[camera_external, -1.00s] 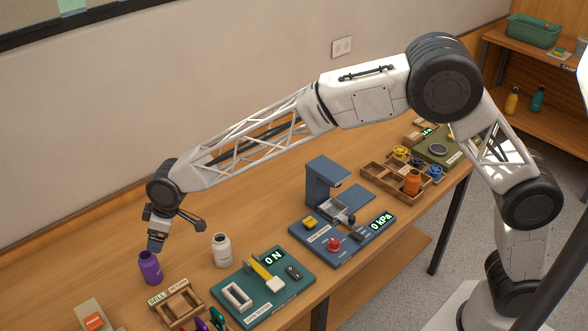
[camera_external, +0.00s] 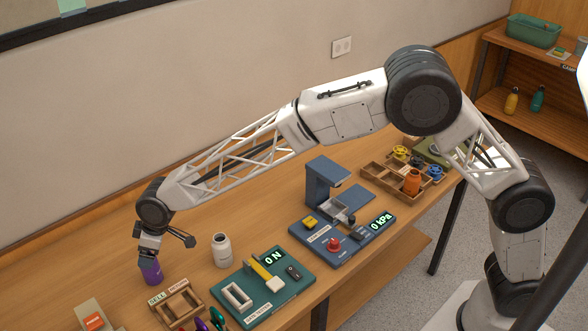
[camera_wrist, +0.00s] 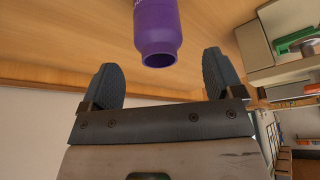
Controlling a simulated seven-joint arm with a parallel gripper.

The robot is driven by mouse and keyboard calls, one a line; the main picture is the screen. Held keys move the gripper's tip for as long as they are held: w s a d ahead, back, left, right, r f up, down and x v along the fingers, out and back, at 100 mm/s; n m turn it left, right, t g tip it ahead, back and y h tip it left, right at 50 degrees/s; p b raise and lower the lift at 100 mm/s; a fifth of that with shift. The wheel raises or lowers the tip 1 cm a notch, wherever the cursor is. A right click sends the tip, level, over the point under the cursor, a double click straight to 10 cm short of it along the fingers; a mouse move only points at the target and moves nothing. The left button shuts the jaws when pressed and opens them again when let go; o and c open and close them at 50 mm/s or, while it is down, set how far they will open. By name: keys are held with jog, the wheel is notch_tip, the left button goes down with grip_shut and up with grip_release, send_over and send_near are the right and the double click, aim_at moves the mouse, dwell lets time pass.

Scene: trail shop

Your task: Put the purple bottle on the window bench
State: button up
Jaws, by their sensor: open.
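The purple bottle (camera_external: 152,272) stands on the wooden bench (camera_external: 190,250) at the lower left of the external view. My gripper (camera_external: 150,262) is over its top and hides its upper part. In the wrist view the bottle (camera_wrist: 158,32) lies ahead between the two dark fingers of my gripper (camera_wrist: 162,80). The fingers are apart, with clear space on both sides of the bottle, and do not touch it. I cannot tell which surface is the window bench.
A white bottle (camera_external: 222,250) stands right of the purple one. A wooden tray (camera_external: 178,305), a green device board (camera_external: 262,290) and a blue press (camera_external: 325,190) are on the bench. A shelf (camera_external: 520,110) with yellow and teal bottles stands at the far right.

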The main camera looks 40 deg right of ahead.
jog(key=shift+f, duration=0.15)
jog(key=shift+x, duration=2.55)
jog(key=shift+w, duration=0.15)
jog(key=shift+c, duration=0.3)
jog(key=c, duration=1.1)
jog(key=shift+r, duration=5.05)
